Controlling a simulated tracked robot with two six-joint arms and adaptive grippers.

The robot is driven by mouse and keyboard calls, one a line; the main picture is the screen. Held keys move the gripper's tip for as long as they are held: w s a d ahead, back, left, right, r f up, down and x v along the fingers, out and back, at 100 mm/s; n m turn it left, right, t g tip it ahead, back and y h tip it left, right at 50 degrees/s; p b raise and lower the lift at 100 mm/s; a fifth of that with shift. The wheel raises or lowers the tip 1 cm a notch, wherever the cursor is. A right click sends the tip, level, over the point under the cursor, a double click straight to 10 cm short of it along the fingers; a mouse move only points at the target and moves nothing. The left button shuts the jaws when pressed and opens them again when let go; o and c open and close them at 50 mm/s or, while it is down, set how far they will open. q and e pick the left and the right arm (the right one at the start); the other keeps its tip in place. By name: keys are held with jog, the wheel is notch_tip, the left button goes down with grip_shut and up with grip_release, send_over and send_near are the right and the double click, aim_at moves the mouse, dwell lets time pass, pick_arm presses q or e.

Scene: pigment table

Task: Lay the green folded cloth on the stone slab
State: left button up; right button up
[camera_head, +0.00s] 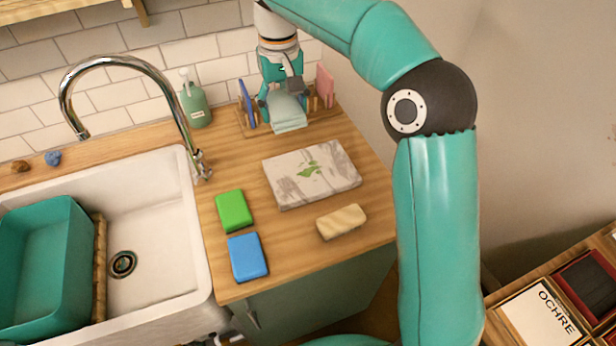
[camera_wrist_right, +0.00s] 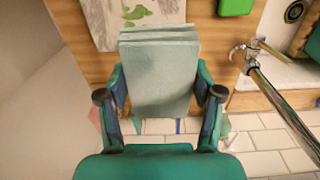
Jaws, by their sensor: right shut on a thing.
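The folded cloth (camera_head: 289,115), pale grey-green, is held between the fingers of my right gripper (camera_head: 284,97) at the rack by the back wall. In the right wrist view the cloth (camera_wrist_right: 160,75) fills the space between the two fingers, its layered folded edge pointing away from the gripper. The stone slab (camera_head: 312,175), pale with grey veins and a green leaf-like mark, lies flat on the wooden counter in front of the rack, bare on top. Part of the slab (camera_wrist_right: 110,22) also shows beyond the cloth in the wrist view. My left gripper is out of view.
The rack (camera_head: 243,123) also holds a blue piece (camera_head: 246,103) and a pink piece (camera_head: 324,84). A green block (camera_head: 234,211), a blue block (camera_head: 248,257) and a cream sponge (camera_head: 341,222) lie near the slab.

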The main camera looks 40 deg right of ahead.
jog(key=shift+s+d+r, duration=0.6)
jog(key=shift+d+r, duration=0.05)
jog(key=shift+d, duration=0.15)
jog(key=shift+s+d+r+b, duration=0.1)
jog(key=shift+s+d+b, duration=0.15)
jog(key=shift+b, duration=0.2)
jog(key=b, duration=0.1)
send_over(300, 174)
notch_tip(300, 174, down, 14)
jog(key=shift+f, duration=0.1)
jog(key=shift+w+f, duration=0.1)
jog(key=shift+f, duration=2.25)
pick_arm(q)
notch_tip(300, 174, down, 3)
pick_arm(e)
jog(key=shift+f, duration=0.15)
jog(key=o, duration=1.1)
jog(key=shift+c, duration=0.2)
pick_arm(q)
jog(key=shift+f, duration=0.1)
